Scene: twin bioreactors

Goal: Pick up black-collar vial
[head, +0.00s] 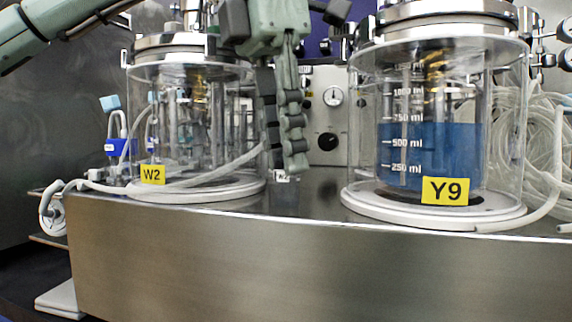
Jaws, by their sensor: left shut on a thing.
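My left gripper (285,165) reaches down from the top, between the two glass vessels. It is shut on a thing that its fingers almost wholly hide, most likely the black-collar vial. A small white label (281,176) with dark print shows between the fingertips, close above the steel bench top. No black collar can be made out. My right gripper is not in view.
A clear vessel tagged W2 (153,175) stands just left of the gripper. A vessel with blue liquid, tagged Y9 (445,191), stands to the right. A hose (200,182) crosses before the left vessel. A control panel (328,115) stands behind.

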